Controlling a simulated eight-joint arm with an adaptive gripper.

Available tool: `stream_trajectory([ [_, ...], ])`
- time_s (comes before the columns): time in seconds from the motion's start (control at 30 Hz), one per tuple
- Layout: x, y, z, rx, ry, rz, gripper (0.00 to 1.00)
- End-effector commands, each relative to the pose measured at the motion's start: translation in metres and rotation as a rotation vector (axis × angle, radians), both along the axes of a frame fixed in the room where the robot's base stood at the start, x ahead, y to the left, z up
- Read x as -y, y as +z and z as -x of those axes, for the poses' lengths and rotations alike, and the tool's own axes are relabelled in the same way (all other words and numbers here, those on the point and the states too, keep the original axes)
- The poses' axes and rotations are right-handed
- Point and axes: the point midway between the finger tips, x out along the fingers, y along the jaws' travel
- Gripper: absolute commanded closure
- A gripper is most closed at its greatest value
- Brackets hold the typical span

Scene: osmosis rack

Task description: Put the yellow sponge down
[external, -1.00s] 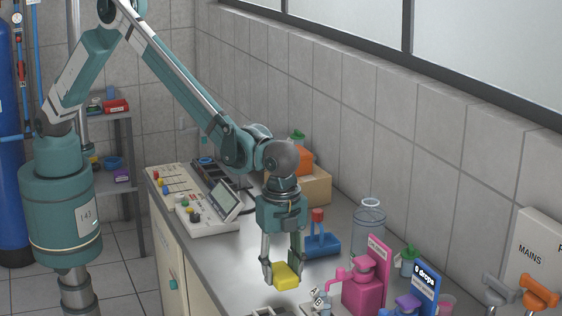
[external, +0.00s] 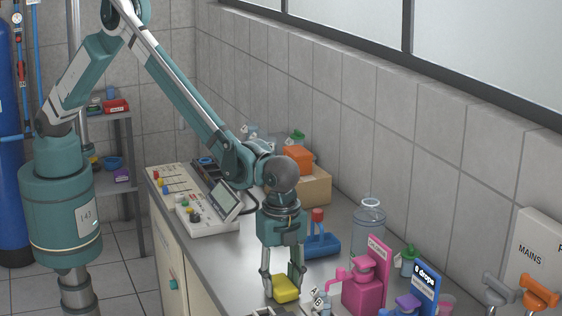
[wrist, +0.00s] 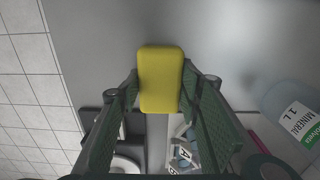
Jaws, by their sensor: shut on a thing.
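The yellow sponge (external: 286,289) is a small block between the two fingers of my gripper (external: 284,284), low over the grey bench top near its front edge. In the wrist view the yellow sponge (wrist: 160,80) shows upright in the picture, with the green finger pads of my gripper (wrist: 160,92) pressed against its two sides. I cannot tell whether its underside touches the bench.
A blue tool with a red knob (external: 320,240) stands behind my gripper. A pink dispenser (external: 362,290) and a clear bottle (external: 369,228) stand to the right. Small labelled items (wrist: 182,150) lie close by. Bare bench (external: 236,262) lies to the left.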

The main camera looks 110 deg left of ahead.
Motion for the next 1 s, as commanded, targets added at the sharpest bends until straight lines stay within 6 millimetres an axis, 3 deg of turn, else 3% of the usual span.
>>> stream_trajectory([
  [0.13,0.0,-0.004,0.0,0.0,0.0,0.0,0.72],
  [0.27,0.0,-0.003,0.0,0.0,0.0,0.0,0.51],
  [0.77,0.0,0.001,0.0,0.0,0.0,0.0,0.51],
  [1.0,0.0,0.023,0.0,0.0,0.0,0.0,0.51],
])
